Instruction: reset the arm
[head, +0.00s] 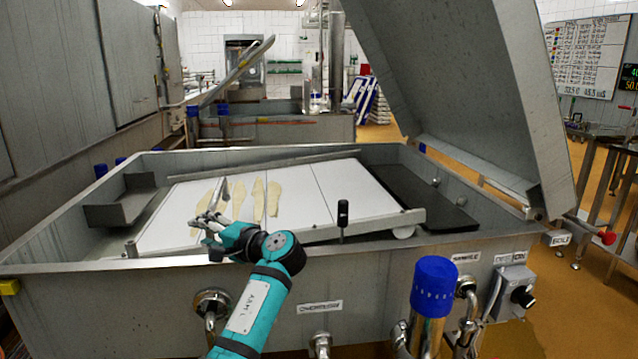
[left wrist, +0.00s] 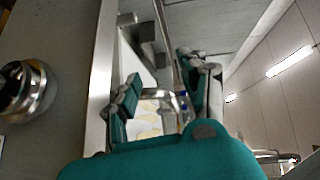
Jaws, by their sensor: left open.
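My left arm, teal, reaches in from the bottom of the head view over the front rim of a steel vat (head: 150,283). My left gripper (head: 212,207) is open and empty, above the near left part of a white board (head: 300,198) inside the vat. Several pale flat pieces (head: 258,200) lie on the board, just beyond and beside the fingers. In the left wrist view the two fingers (left wrist: 160,78) stand apart with nothing held between them. My right gripper is in neither view.
A large steel lid (head: 470,90) stands raised at the right. A steel tray (head: 122,203) sits at the vat's left, a black panel (head: 420,190) at its right. A blue-capped post (head: 434,290) and a knob box (head: 514,290) are at the front.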

